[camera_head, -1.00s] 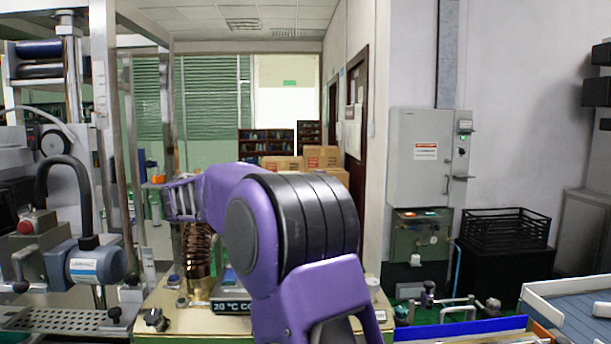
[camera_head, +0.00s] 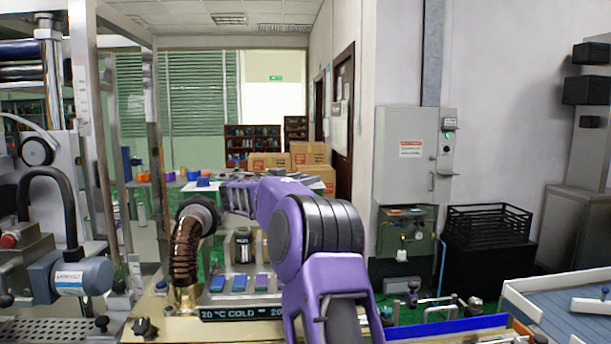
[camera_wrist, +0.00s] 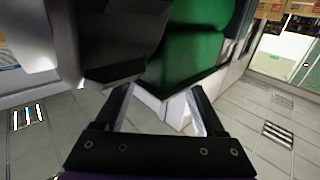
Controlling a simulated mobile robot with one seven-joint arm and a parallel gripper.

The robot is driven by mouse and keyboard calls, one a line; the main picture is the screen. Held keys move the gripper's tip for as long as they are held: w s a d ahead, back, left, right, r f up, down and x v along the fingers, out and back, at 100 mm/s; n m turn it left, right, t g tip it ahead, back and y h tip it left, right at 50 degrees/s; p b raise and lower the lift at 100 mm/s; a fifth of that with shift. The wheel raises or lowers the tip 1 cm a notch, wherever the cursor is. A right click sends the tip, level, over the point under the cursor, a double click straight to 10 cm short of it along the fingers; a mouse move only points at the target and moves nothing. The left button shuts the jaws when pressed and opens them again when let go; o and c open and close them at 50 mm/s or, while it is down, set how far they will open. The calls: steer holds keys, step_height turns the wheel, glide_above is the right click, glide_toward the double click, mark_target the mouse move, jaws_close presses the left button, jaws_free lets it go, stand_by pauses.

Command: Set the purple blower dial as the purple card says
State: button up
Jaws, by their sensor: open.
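I cannot make out the purple blower dial or the purple card for certain. A brown ribbed hose (camera_head: 186,250) with a dark round mouth rises from the bench. To its right is a dark unit (camera_head: 240,313) with several small blue and purplish pieces on top. Its front strip reads "20 °C COLD", and my arm hides its right end. In the wrist view my gripper (camera_wrist: 158,103) is open, with nothing seen held between its fingers. A large green body (camera_wrist: 190,55) and a dark block (camera_wrist: 120,40) are beyond it. In the head view I cannot make out the fingers.
A black knob (camera_head: 145,328) sits at the bench's front left. A machine with a grey-blue motor (camera_head: 82,277) stands at left. A grey wall cabinet (camera_head: 412,155) and black crates (camera_head: 490,222) are at right. The wrist view looks toward ceiling panels (camera_wrist: 60,140).

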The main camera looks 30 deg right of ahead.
steer(key=shift+w+d, duration=0.2)
steer(key=shift+d, duration=0.4)
jaws_close()
